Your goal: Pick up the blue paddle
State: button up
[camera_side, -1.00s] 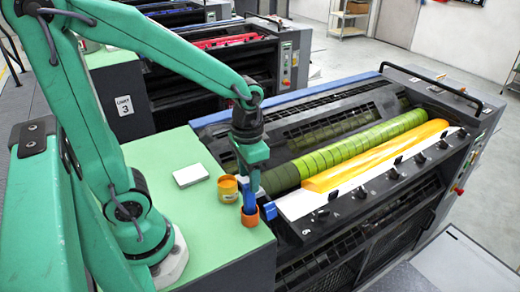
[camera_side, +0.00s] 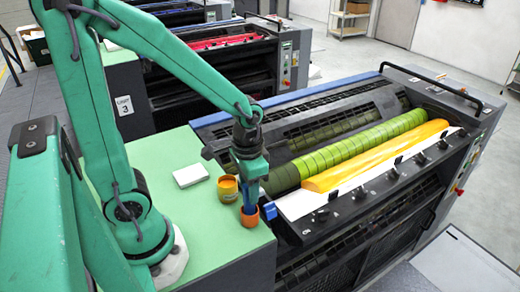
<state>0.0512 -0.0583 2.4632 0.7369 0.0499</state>
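The blue paddle (camera_side: 249,196) stands upright in a small orange cup (camera_side: 249,217) near the front right corner of the green bench top. My gripper (camera_side: 250,181) points down at the paddle's upper end, directly above the cup. Its fingers overlap the paddle's top in this view. I cannot tell whether they are closed on it or just around it. The upper part of the paddle is hidden by the gripper, and its lower end is hidden inside the cup.
A yellow ink tin (camera_side: 228,189) stands close to the left of the cup. A white block (camera_side: 190,175) lies farther left on the green top (camera_side: 165,153). The press with its green roller (camera_side: 360,144) and yellow ink (camera_side: 375,157) is just to the right.

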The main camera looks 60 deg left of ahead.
grip_shut()
jog(key=shift+r, duration=0.1)
jog(key=shift+r, duration=1.05)
notch_tip(320, 180, up, 2)
jog(key=s+d+r, duration=0.6)
jog(key=d, duration=0.3)
jog(key=shift+s+d+r, duration=0.25)
jog(key=shift+d+r, duration=0.1)
